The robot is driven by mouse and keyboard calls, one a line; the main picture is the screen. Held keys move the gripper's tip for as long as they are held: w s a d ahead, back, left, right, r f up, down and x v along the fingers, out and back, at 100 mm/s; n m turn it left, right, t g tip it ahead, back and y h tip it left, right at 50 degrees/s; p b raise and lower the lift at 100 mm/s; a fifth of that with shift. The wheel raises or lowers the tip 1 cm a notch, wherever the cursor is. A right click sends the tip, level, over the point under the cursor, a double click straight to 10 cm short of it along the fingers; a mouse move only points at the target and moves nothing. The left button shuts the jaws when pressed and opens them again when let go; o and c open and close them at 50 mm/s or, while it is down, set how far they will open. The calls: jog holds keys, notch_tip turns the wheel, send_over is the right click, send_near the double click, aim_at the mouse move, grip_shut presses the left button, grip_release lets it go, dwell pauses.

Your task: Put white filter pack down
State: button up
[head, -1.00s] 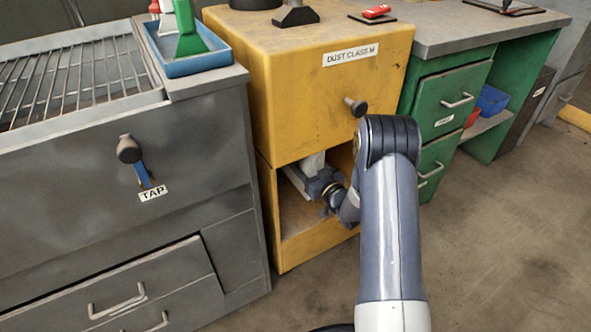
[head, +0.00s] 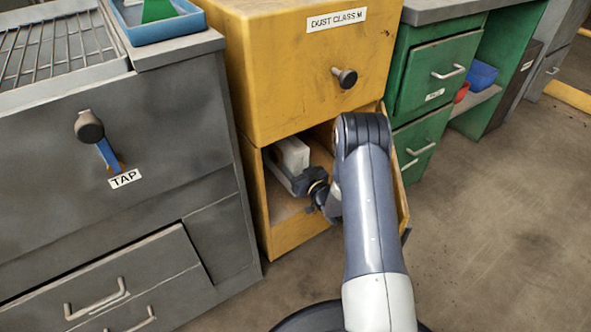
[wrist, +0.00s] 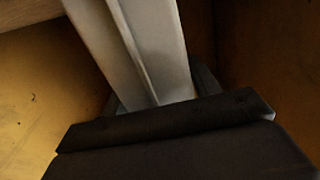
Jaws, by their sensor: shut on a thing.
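The white filter pack (head: 292,155) is a pale block inside the lower opening of the yellow dust cabinet (head: 290,75). My gripper (head: 283,178) reaches into that opening and is shut on the pack. In the wrist view the pack (wrist: 150,45) rises pale and ridged from between the dark jaws. Whether the pack's underside touches the cabinet floor (head: 285,215) is hidden by my gripper and arm.
The cabinet's open lower door (head: 401,190) stands to the right of my arm. A grey bench with a TAP label (head: 125,179) is close on the left. Green drawers (head: 430,75) stand on the right. Bare floor (head: 500,220) lies at right.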

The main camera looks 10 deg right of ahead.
jog(key=shift+r, duration=0.1)
jog(key=shift+f, duration=0.25)
jog(key=o, duration=1.1)
jog(key=shift+c, duration=0.2)
jog(key=shift+r, duration=0.1)
jog(key=p+v, duration=0.2)
jog(key=v, duration=0.5)
jog(key=shift+s+p, duration=0.2)
jog(key=shift+p, duration=0.15)
